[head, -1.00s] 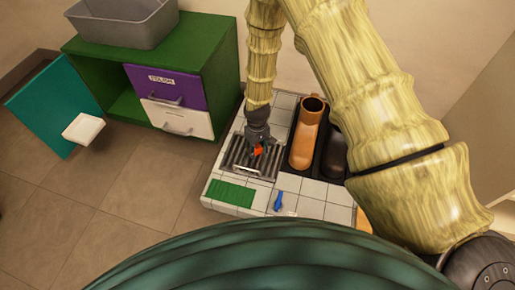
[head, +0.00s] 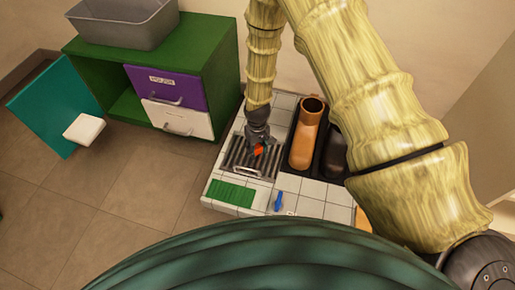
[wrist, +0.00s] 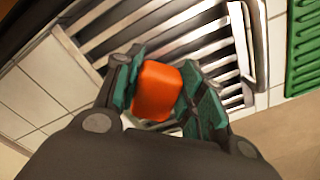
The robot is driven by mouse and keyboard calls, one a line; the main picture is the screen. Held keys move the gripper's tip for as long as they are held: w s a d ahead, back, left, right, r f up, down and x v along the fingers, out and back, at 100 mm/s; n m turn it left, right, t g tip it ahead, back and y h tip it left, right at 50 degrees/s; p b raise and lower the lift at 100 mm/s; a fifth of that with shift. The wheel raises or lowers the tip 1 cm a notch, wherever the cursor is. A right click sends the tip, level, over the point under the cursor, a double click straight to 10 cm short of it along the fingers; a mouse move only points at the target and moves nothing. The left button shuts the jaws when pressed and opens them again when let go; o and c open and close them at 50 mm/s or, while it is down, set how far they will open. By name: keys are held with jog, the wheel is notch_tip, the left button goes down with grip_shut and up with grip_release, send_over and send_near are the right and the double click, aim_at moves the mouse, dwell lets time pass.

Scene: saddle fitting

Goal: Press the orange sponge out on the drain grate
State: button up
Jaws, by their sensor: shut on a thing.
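The orange sponge (wrist: 157,92) is a small block held between the fingers of my gripper (wrist: 160,97) in the wrist view. It also shows as a small orange patch (head: 259,149) below my gripper (head: 260,146) in the head view. My gripper is shut on the sponge and points down over the drain grate (head: 238,154), a dark panel of parallel slats with a metal handle. The grate's slats (wrist: 190,38) show behind the sponge in the wrist view. I cannot tell whether the sponge touches the slats.
A green ribbed mat (head: 230,194) and a blue object (head: 279,200) lie on the white tiled top (head: 310,207) in front of the grate. Tan (head: 303,145) and dark (head: 334,155) boots stand right of it. A green cabinet (head: 215,70) with drawers stands at left.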

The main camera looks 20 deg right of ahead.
aim_at(257, 147)
jog(key=shift+r+p, duration=2.85)
jog(key=shift+r, duration=0.3)
